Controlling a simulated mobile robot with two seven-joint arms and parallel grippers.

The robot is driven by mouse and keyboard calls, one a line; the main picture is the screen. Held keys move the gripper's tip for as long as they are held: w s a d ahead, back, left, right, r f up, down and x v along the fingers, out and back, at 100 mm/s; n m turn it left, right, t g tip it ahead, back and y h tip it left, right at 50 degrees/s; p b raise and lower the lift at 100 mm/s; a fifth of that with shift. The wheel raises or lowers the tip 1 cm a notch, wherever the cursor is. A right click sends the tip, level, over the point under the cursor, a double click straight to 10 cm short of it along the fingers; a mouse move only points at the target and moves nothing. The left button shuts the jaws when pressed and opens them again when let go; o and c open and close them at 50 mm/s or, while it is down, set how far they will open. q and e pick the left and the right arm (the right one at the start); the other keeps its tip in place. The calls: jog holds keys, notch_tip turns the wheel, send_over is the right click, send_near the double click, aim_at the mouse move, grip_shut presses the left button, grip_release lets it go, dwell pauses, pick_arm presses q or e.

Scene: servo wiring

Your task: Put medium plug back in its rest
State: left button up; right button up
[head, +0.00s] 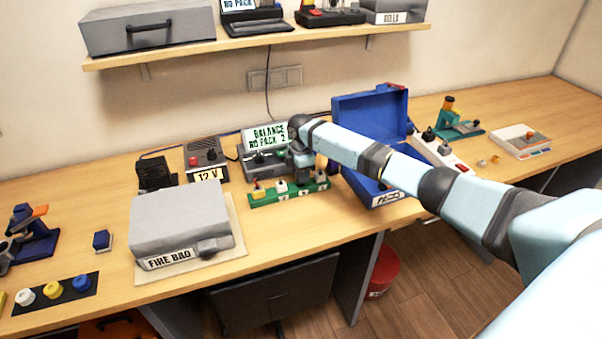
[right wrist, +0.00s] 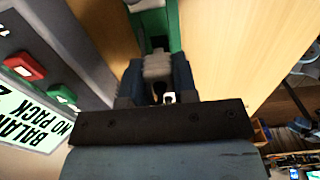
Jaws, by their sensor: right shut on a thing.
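The green rest block (head: 290,195) stands on the bench in front of the balance unit. My right gripper (head: 305,172) points down over the block's right part. In the right wrist view its fingers (right wrist: 156,82) are shut on a grey plug (right wrist: 157,65), with the green block (right wrist: 152,22) just beyond. I cannot tell the plug's size or whether it touches the block. My left gripper is not in view.
The balance unit (head: 262,160) is close behind the block. The blue open case (head: 369,125) stands close on the right, partly behind my right arm. The grey fire bag case (head: 181,222) sits to the left. Bare bench lies in front of the block.

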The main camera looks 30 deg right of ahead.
jog(key=shift+p, duration=1.05)
dwell(1.0)
jog(key=shift+f+b, duration=0.75)
jog(key=shift+f, duration=0.7)
jog(key=o, duration=1)
jog(key=shift+r, duration=0.1)
notch_tip(320, 180, up, 14)
jog(key=shift+b, duration=0.45)
